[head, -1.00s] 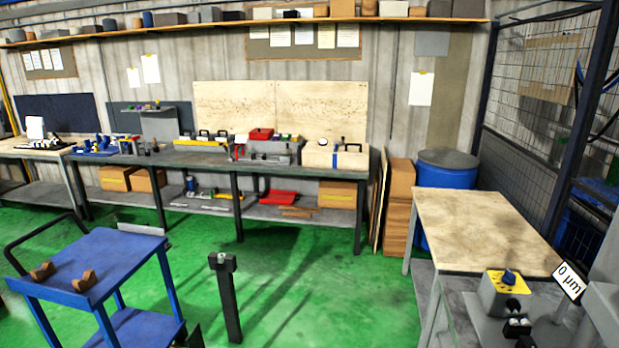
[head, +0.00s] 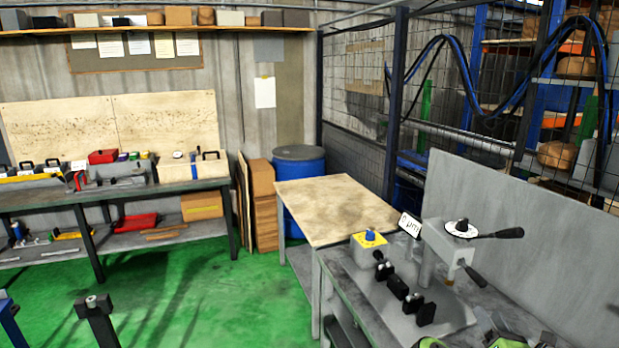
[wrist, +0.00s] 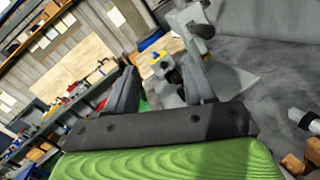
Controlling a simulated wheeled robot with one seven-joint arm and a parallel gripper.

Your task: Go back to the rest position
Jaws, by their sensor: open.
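My gripper (wrist: 160,85) shows in the wrist view with its two grey fingers spread apart. I see nothing held between them. A dark bar crosses below the fingers, with a green surface under it. Beyond the fingers, the grinder's bench and a yellow-topped box with a blue knob (wrist: 158,58) show tilted and small. In the head view I cannot make out my gripper clearly; only some green and grey parts show at the bottom right edge.
A grey bench (head: 345,275) carries the yellow-topped box (head: 368,245), black fixtures (head: 398,287), a "0 µm" display (head: 410,225) and a lever device (head: 460,232). A wooden-topped table (head: 335,205) and blue drum (head: 303,165) stand behind. Green floor (head: 190,290) is open at left; a dark post (head: 98,318) stands there.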

